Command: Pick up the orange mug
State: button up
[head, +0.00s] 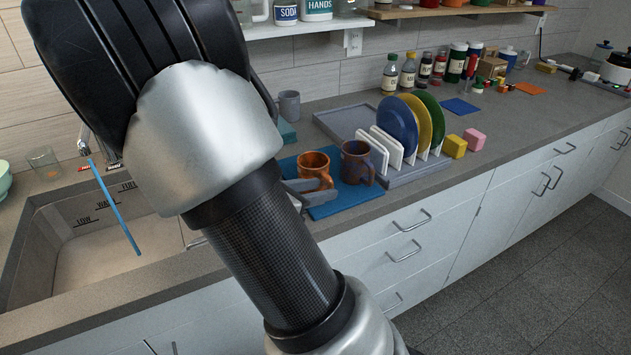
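The orange mug (314,163) stands upright on a blue mat (350,203) on the counter, with its handle toward the front. My gripper (311,191) is low beside the front of the orange mug, partly hidden behind my own arm. Its two grey fingers show apart, one above the other in the picture, near the mug's handle. I cannot tell whether they touch the handle.
A grey dish rack (405,178) with blue, yellow and green plates stands to the right. A grey mug (289,105) stands behind. The sink (105,235) is at left, with a blue strip (116,210) over it.

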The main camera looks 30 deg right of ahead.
jog(key=b+x, duration=0.1)
jog(key=x, duration=0.4)
jog(key=shift+s+a+f, duration=0.1)
jog(key=shift+f, duration=0.05)
grip_shut()
